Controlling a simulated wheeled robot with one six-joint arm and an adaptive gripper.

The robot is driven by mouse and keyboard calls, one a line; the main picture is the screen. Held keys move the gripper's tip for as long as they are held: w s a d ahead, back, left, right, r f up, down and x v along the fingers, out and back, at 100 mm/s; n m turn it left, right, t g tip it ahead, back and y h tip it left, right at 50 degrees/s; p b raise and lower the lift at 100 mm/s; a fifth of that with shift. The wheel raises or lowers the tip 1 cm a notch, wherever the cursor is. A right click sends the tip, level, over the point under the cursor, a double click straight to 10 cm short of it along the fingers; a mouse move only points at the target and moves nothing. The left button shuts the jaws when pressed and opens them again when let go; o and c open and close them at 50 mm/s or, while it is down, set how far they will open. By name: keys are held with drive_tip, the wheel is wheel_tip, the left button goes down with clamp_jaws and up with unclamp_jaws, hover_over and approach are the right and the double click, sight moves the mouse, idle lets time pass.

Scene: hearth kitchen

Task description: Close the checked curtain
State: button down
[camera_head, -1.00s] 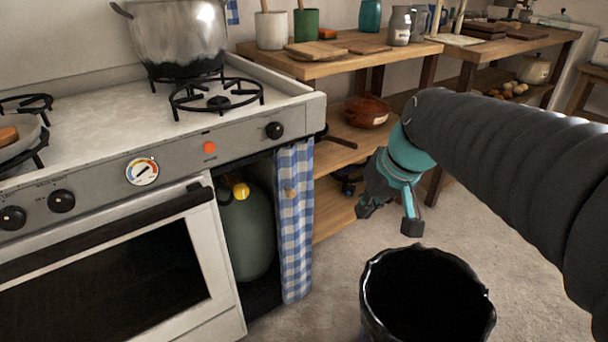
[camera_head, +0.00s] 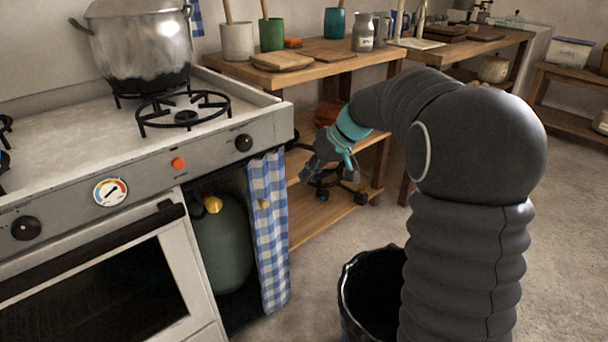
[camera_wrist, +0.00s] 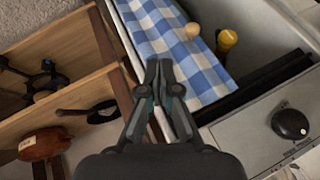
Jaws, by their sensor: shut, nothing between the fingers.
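The blue-and-white checked curtain (camera_head: 270,230) hangs bunched at the right side of the opening beside the oven, with a small wooden knob (camera_head: 264,203) on it. Left of it the opening is uncovered and shows a green gas cylinder (camera_head: 222,245) with a yellow valve. My gripper (camera_head: 309,173) is right of the curtain, near its upper part, with its fingers together and empty. In the wrist view my gripper (camera_wrist: 160,72) is in front of the curtain (camera_wrist: 172,45), pointing toward it; the knob (camera_wrist: 192,31) shows beyond the fingertips. I cannot tell whether the fingers touch the cloth.
The stove (camera_head: 130,200) with a steel pot (camera_head: 142,45) stands at left. A wooden shelf unit (camera_head: 330,215) is right of the curtain, behind my gripper. A black bin (camera_head: 368,290) stands on the floor in front. Floor between curtain and bin is clear.

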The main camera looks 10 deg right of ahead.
approach(278, 196)
wheel_tip(278, 196, down, 3)
drive_tip(key=s+a, duration=0.1)
drive_tip(key=s, duration=0.1)
drive_tip(key=shift+s+a+f+p, duration=0.15)
drive_tip(key=shift+s+a, duration=0.1)
drive_tip(key=shift+a, duration=0.5)
drive_tip(key=shift+s+a+f+p, duration=0.1)
drive_tip(key=shift+s+a+f, duration=0.1)
drive_tip(key=shift+a, duration=0.55)
drive_tip(key=shift+s+a+f+p, duration=0.1)
drive_tip(key=shift+s+a, duration=0.15)
drive_tip(key=shift+a, duration=0.5)
